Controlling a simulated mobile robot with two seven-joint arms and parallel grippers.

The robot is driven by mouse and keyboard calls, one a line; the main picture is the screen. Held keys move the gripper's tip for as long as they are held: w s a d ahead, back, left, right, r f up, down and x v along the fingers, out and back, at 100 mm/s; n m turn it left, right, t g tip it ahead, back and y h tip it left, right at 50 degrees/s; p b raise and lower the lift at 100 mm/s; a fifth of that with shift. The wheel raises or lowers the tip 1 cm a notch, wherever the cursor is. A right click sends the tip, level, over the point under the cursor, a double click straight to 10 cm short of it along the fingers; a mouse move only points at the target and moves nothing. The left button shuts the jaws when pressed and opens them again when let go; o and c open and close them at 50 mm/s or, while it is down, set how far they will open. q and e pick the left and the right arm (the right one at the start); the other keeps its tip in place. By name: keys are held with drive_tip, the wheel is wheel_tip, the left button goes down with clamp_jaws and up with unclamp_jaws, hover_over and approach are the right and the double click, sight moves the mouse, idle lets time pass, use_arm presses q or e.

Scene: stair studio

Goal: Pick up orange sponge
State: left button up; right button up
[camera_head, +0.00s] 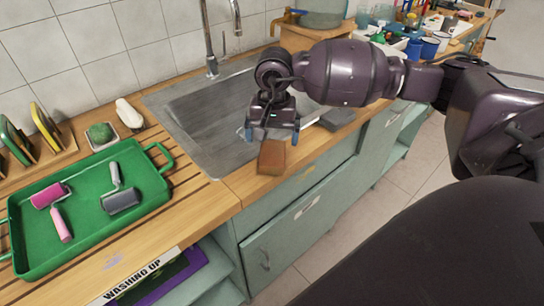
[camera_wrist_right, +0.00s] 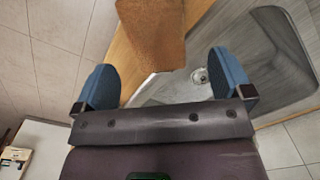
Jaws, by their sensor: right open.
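The orange sponge (camera_head: 272,157) is a brownish-orange block on the wooden counter strip at the front edge of the sink. My right gripper (camera_head: 270,134) is just behind and above it in the head view, its fingers pointing down. In the right wrist view the sponge (camera_wrist_right: 153,32) is at the top centre, ahead of and between the lines of the two blue fingertips. The right gripper (camera_wrist_right: 165,85) is open and nothing is between its fingers. My left gripper is not in view.
A metal sink (camera_head: 205,122) lies beneath and left of the gripper, with a tall tap (camera_head: 211,68) behind it. A grey block (camera_head: 337,119) lies on the counter to the right. A green tray (camera_head: 88,232) with rollers stands at left.

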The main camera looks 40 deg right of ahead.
sight(273, 148)
drive_tip(key=shift+w+d+f, duration=0.15)
drive_tip(key=shift+f, duration=1.25)
drive_tip(key=shift+w+d+f, duration=0.1)
drive_tip(key=shift+d+f, duration=0.05)
drive_tip(key=shift+f, duration=1.2)
drive_tip(key=c, duration=1.1)
drive_tip(key=shift+o, duration=0.2)
wheel_tip(273, 148, up, 20)
drive_tip(key=shift+p, duration=0.45)
drive_tip(key=shift+r, duration=0.1)
